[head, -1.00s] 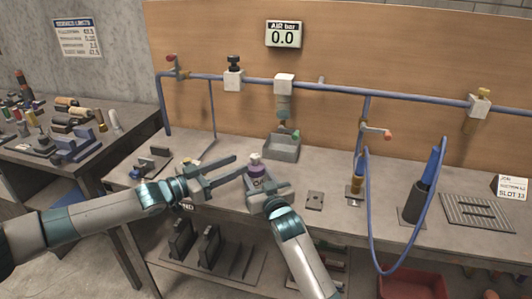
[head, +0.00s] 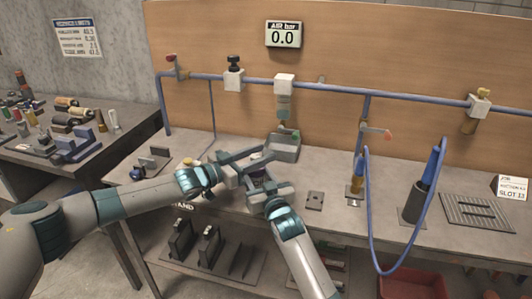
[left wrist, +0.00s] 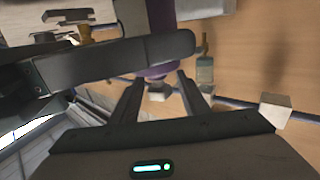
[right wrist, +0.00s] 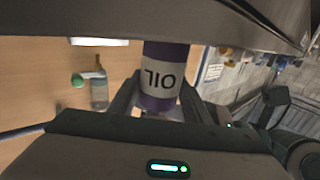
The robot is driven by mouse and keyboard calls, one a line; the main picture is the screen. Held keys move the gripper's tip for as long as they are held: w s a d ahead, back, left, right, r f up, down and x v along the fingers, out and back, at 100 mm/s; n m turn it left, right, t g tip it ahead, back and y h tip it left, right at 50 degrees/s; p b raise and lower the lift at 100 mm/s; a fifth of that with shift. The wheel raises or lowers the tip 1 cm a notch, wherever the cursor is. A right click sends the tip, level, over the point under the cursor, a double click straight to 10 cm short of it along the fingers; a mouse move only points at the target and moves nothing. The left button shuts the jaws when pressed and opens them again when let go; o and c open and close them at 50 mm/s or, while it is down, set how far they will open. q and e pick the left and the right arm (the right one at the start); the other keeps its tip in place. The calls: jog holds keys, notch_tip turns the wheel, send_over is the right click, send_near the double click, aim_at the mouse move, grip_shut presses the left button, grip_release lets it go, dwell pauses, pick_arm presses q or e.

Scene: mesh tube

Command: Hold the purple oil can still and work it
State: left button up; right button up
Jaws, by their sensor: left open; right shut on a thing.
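The purple oil can (head: 259,173) stands at the front middle of the bench, mostly hidden in the head view by my grippers. In the right wrist view the purple can (right wrist: 164,80) has a white band reading OIL, upside down in the picture. My right gripper (right wrist: 160,95) is shut on the can's body, a finger on each side. My left gripper (head: 258,155) is open, its fingers reaching across at the can's upper part. In the left wrist view a purple part of the can (left wrist: 154,73) shows beyond the open fingers; contact cannot be told.
A grey open box (head: 284,149) sits just behind the can under the pipe's filter unit (head: 283,100). A small dark plate (head: 315,200) lies to the right. A blue hose (head: 369,230) loops over the front edge farther right. An air display (head: 284,34) reads 0.0.

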pick_arm(q)
jog(key=shift+x, duration=1.1)
grip_shut()
jog(key=shift+w+d+n+t+y, duration=0.1)
jog(key=shift+n+t+y, duration=0.5)
jog(key=shift+t, duration=0.2)
jog(key=shift+w+n+t+y, duration=0.1)
jog(key=shift+n+t+y, duration=0.2)
jog(key=shift+a, duration=0.2)
pick_arm(e)
jog(key=shift+a, duration=0.1)
pick_arm(q)
grip_release()
jog(key=shift+a, duration=0.1)
